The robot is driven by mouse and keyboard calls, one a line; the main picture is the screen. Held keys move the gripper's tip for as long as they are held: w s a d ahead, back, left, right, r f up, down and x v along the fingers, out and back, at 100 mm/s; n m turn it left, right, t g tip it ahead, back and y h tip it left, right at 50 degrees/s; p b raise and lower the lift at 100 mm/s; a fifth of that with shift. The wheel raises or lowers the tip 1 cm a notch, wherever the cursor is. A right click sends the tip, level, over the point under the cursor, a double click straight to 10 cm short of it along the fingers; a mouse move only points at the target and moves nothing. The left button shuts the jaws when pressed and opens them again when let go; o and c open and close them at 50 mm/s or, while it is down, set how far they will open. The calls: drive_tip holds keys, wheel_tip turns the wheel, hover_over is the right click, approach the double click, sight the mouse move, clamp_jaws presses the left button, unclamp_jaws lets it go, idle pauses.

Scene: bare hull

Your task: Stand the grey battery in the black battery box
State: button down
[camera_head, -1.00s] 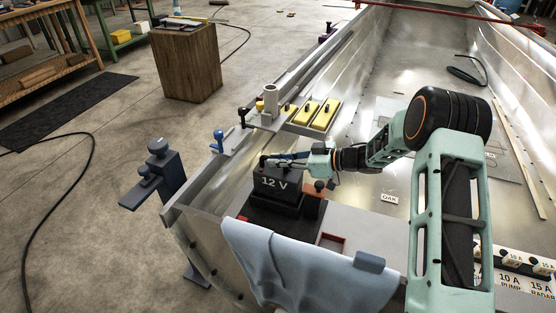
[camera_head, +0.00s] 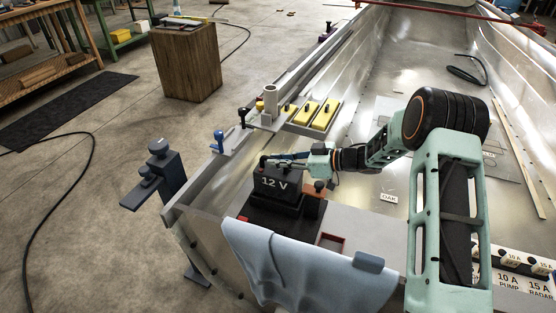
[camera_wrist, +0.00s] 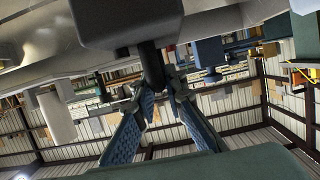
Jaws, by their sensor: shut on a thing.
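The dark grey battery (camera_head: 278,186), marked 12 V, is upright at the boat's near left corner. It is over the black battery box (camera_head: 268,217), whose rim shows below it. Whether its base is inside the box or just above it, I cannot tell. My gripper (camera_head: 267,160) reaches in from the right at the battery's top. In the wrist view my gripper (camera_wrist: 160,92) is shut on the battery's dark post, with the blue fingers on either side. The battery's dark body (camera_wrist: 125,20) fills the top of that view.
A blue-grey cloth (camera_head: 300,270) drapes over the front edge. A red-rimmed tray (camera_head: 331,243) and an orange-brown block (camera_head: 313,203) are right of the box. Yellow-topped items (camera_head: 325,114) sit on a ledge behind.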

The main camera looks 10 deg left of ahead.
sight(276, 170)
drive_tip(key=shift+w+a+f+b, duration=0.1)
drive_tip(key=shift+f+b, duration=1.2)
drive_tip(key=shift+f, duration=0.8)
idle(1.1)
